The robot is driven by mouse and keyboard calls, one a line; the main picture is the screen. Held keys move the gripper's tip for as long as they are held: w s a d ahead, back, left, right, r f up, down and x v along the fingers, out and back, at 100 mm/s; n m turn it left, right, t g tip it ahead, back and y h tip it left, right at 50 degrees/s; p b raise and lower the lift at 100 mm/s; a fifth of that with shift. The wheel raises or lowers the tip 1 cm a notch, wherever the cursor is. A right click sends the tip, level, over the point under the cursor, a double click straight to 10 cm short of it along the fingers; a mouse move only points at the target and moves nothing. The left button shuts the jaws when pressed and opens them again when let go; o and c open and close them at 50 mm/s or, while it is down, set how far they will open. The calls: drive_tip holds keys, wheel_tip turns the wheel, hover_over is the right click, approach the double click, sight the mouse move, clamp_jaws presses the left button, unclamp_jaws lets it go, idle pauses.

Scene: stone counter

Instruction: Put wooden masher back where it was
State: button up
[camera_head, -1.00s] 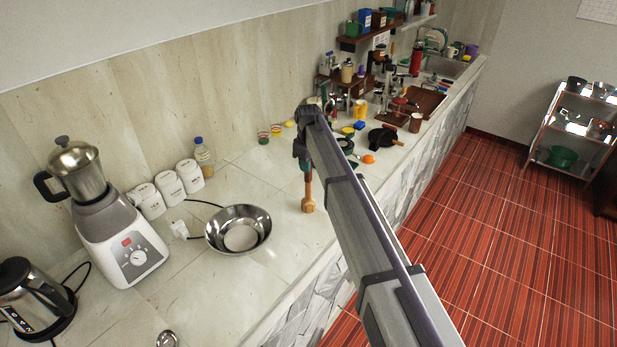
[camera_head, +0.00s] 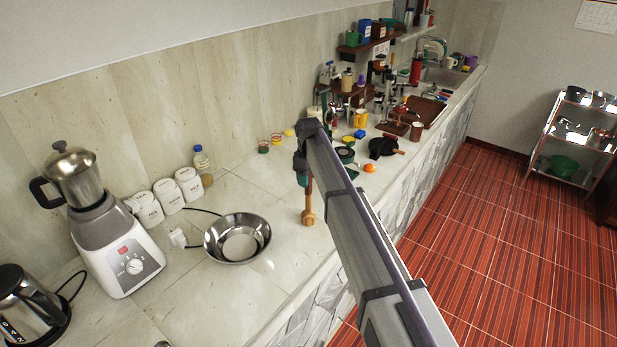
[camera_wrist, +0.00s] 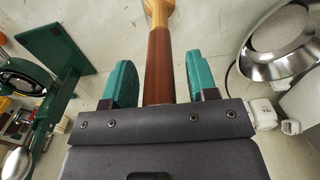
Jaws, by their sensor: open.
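The wooden masher (camera_head: 308,215) stands about upright on the counter, to the right of the steel bowl (camera_head: 225,250). Its pale wooden lower end is down, and its upper handle is hidden by my gripper (camera_head: 304,180). In the wrist view the masher's dark brown handle (camera_wrist: 159,60) lies between the two teal fingers of my gripper (camera_wrist: 160,82). The fingers are open, with a visible gap on each side of the handle.
Left of the bowl stand white canisters (camera_head: 170,197), a bottle (camera_head: 202,165), a blender (camera_head: 115,245) and a kettle (camera_head: 30,305). A black pan (camera_head: 383,147) and an orange item (camera_head: 369,168) lie farther along. Bare counter surrounds the masher's foot.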

wheel_tip(320, 180, up, 13)
drive_tip(key=p, duration=1.2)
drive_tip(key=shift+f, duration=0.3)
drive_tip(key=s+d+m, duration=0.4)
drive_tip(key=s+d, duration=0.4)
drive_tip(key=s, duration=0.5)
drive_tip(key=s+d+m, duration=0.4)
drive_tip(key=s+d, duration=0.4)
drive_tip(key=s, duration=0.4)
drive_tip(key=s+d+m, duration=0.3)
drive_tip(key=s+d, duration=0.5)
drive_tip(key=s, duration=0.5)
wheel_tip(320, 180, down, 15)
drive_tip(key=b, duration=1.4)
drive_tip(key=shift+w+b, duration=0.15)
drive_tip(key=shift+b, duration=0.2)
